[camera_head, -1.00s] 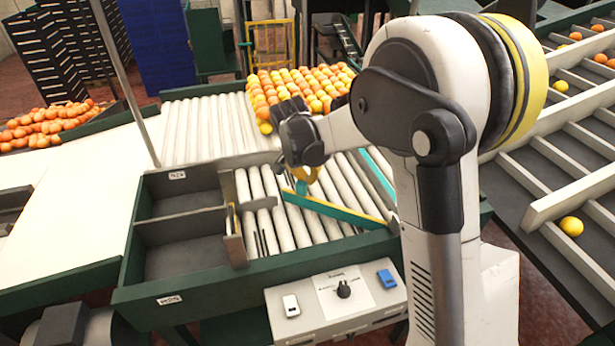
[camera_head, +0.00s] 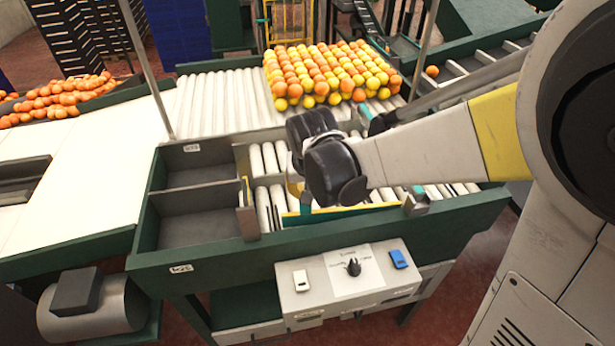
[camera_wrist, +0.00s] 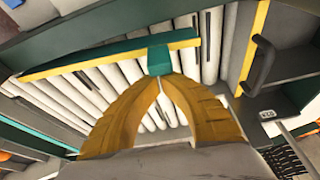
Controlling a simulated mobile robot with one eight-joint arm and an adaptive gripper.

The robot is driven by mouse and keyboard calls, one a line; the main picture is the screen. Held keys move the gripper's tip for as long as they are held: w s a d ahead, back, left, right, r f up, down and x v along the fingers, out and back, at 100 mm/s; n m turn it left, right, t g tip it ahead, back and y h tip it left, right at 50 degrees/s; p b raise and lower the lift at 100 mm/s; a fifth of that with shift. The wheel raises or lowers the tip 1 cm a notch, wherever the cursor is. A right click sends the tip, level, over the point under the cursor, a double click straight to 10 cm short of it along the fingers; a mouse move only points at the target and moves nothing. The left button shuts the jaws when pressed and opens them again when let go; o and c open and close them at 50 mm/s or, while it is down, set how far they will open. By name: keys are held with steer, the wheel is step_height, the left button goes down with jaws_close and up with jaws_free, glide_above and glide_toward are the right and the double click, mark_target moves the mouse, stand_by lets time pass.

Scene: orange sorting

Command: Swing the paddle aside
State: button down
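The paddle (camera_head: 340,214) is a teal bar with a yellow edge, lying over white rollers near the front rail of the sorting table. Its right end meets a grey pivot block (camera_head: 416,203). In the wrist view the paddle (camera_wrist: 105,58) spans the rollers, with a short teal handle (camera_wrist: 159,60) standing at one end. My gripper (camera_wrist: 160,78) has yellow fingers whose tips come together at the handle and appear shut on it. In the head view my gripper (camera_head: 295,190) is at the paddle's left end, mostly hidden by my dark wrist.
Two grey compartments (camera_head: 195,190) lie left of the rollers, behind a divider (camera_head: 246,200). Oranges and yellow fruit (camera_head: 330,75) crowd the rollers at the back. A control box (camera_head: 345,280) with switches hangs on the front. Thin upright posts (camera_head: 145,65) stand at the table's sides.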

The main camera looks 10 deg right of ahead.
steer(key=shift+s+a, duration=0.2)
steer(key=shift+s, duration=1)
steer(key=shift+f, duration=0.1)
